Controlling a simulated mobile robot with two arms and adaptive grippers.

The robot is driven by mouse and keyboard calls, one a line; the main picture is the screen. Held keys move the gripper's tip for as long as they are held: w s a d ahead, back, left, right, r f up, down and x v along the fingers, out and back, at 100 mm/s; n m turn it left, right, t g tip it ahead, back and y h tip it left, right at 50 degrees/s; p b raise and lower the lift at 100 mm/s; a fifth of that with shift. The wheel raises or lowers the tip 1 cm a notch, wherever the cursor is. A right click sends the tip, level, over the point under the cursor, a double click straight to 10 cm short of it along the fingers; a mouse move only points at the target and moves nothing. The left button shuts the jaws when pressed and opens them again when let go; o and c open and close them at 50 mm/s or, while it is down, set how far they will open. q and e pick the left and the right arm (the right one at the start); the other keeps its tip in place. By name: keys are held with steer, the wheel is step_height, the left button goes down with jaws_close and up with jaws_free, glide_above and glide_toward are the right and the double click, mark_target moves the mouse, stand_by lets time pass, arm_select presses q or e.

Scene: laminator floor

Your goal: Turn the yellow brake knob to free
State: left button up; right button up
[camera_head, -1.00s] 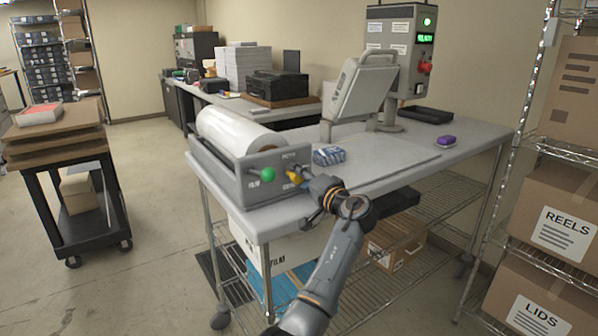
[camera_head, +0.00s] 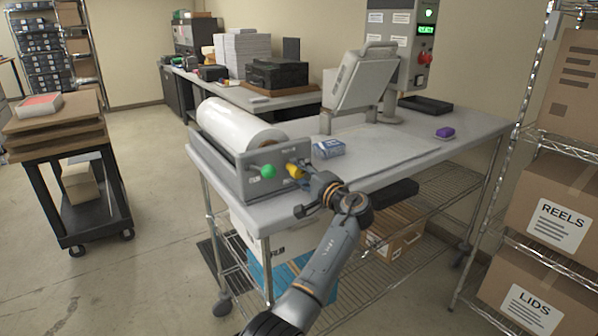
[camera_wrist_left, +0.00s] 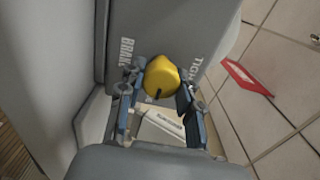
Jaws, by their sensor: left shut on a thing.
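The yellow brake knob (camera_head: 294,170) sits on the grey end plate of the roll holder, right of a green knob (camera_head: 267,171). In the left wrist view the yellow knob (camera_wrist_left: 162,77) lies between my fingertips, its dark mark facing the bottom of the picture. The lettering "BRAKE" and part of "TIGHT" show beside it; I see no "FREE" label now. My left gripper (camera_wrist_left: 157,92) is shut on the knob. In the head view my left gripper (camera_head: 306,193) is just below and right of the knob. My right gripper is not in view.
A white film roll (camera_head: 240,127) lies in the holder on the grey table (camera_head: 400,150). A wire rack (camera_head: 530,165) is at right, a black cart (camera_head: 90,190) at left. Floor between cart and table is clear.

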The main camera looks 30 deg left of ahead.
arm_select(q)
steer(key=shift+r, duration=0.2)
steer(key=o, duration=0.9)
steer(key=shift+o, duration=1.2)
steer(key=shift+w+f, duration=0.1)
steer(key=shift+f, duration=0.1)
steer(key=shift+d, duration=0.1)
steer(key=v, duration=1.1)
steer(key=shift+s+d, duration=0.2)
steer(key=shift+d, duration=0.1)
